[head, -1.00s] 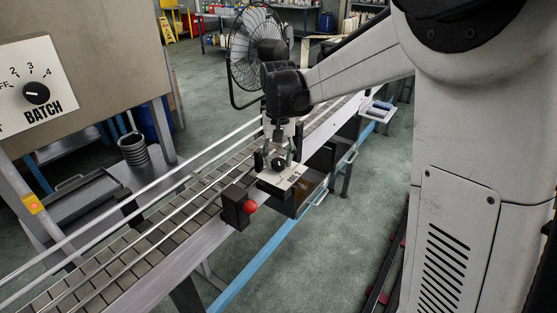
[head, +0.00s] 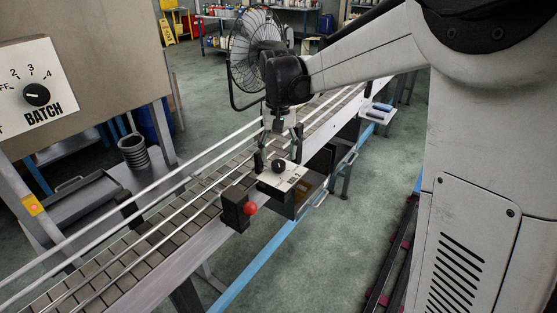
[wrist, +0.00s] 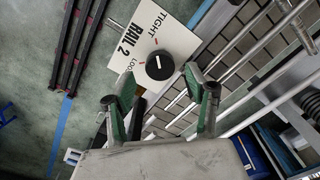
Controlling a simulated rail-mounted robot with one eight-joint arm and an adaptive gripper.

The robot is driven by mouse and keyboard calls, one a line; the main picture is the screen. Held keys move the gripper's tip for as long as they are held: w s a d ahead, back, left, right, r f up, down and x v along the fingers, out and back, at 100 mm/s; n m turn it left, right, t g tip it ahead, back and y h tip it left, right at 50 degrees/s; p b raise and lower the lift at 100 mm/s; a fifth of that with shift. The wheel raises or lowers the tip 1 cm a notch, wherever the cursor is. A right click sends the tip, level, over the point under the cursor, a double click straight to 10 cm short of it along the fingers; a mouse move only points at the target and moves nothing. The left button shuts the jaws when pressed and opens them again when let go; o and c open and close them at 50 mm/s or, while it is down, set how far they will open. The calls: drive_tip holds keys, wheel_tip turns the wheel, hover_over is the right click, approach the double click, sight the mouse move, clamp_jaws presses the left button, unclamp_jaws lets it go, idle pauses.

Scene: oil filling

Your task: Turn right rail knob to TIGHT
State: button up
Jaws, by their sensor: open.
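The knob is a round black dial on a white plate marked RAIL 2. In the head view the knob (head: 279,165) is on the plate (head: 291,178) at the conveyor's near side. My gripper (head: 278,157) is open above and behind the knob. In the wrist view my gripper (wrist: 159,76) has its two green-padded fingers spread on either side of the knob, with visible gaps.
A black block with a red ball (head: 250,208) stands just left of the plate. The conveyor (head: 190,220) with its metal guide rails runs alongside. A fan (head: 255,50) stands behind. A BATCH dial panel (head: 38,85) is at far left.

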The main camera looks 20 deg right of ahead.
sight(279, 164)
wheel_tip(279, 164, up, 9)
idle(0.3)
drive_tip(key=shift+s, duration=0.1)
drive_tip(key=s+f+t, duration=0.3)
drive_tip(key=s, duration=1)
drive_tip(key=s+f+n+t, duration=0.1)
drive_tip(key=s+f+t, duration=0.2)
drive_tip(key=s, duration=1)
drive_tip(key=shift+n+t, duration=0.3)
drive_tip(key=shift+t, duration=0.2)
